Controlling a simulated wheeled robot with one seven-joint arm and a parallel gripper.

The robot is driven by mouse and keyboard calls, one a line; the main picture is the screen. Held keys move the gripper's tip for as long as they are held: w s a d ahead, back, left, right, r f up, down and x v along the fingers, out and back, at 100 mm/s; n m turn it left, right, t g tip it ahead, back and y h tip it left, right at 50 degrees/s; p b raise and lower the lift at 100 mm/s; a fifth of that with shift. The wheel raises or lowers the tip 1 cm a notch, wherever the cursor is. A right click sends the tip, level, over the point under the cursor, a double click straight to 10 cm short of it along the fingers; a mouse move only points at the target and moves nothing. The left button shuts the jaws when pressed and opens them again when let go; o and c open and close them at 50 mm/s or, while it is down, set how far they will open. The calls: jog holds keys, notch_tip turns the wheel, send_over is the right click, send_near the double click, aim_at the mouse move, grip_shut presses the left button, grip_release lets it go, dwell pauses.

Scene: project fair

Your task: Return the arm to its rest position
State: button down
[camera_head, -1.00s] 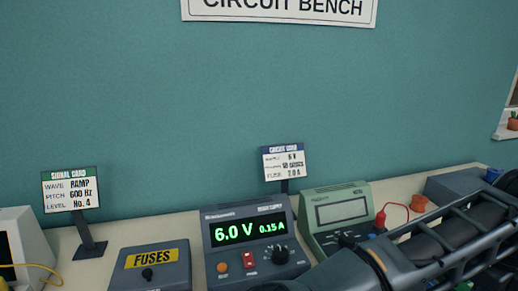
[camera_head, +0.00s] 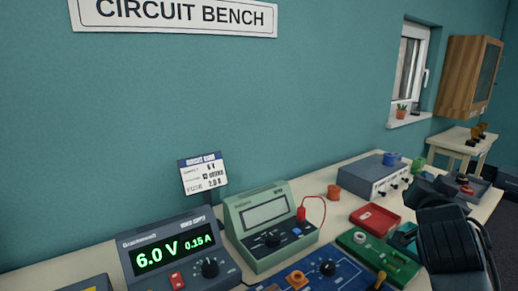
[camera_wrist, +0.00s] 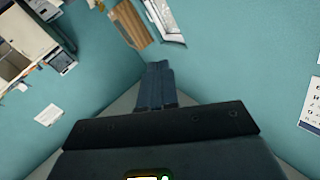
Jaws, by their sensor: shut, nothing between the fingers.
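My gripper (camera_wrist: 159,68) shows in the wrist view with its two dark fingers together and nothing between them. Teal wall surrounds the fingers in that view, and they touch nothing that I can see. In the head view my dark arm (camera_head: 452,245) stands at the lower right, in front of the right part of the bench (camera_head: 340,195). I cannot make out the fingertips clearly in that view.
A power supply (camera_head: 165,255) reading 6.0 V, a green meter (camera_head: 262,222), a blue board (camera_head: 335,272), a green board (camera_head: 372,258), a red tray (camera_head: 375,219) and a grey box (camera_head: 372,177) stand on the bench. A window (camera_head: 409,75) and wooden cabinet (camera_head: 468,75) are behind.

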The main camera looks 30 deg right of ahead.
jog(key=s+a+f+n+t+y, duration=0.3)
jog(key=a+f+n+y, duration=0.3)
jog(key=a, duration=0.3)
jog(key=s+a+f+n+t+y, duration=0.3)
jog(key=a+f+n+y, duration=0.1)
jog(key=a+f+n, duration=0.4)
jog(key=s+a+f+n+y, duration=0.1)
jog(key=s+a+y, duration=0.4)
jog(key=s+a, duration=1.3)
jog(key=shift+s+f+g, duration=0.2)
jog(key=shift+s+g, duration=0.15)
jog(key=shift+g, duration=0.05)
jog(key=shift+a, duration=0.1)
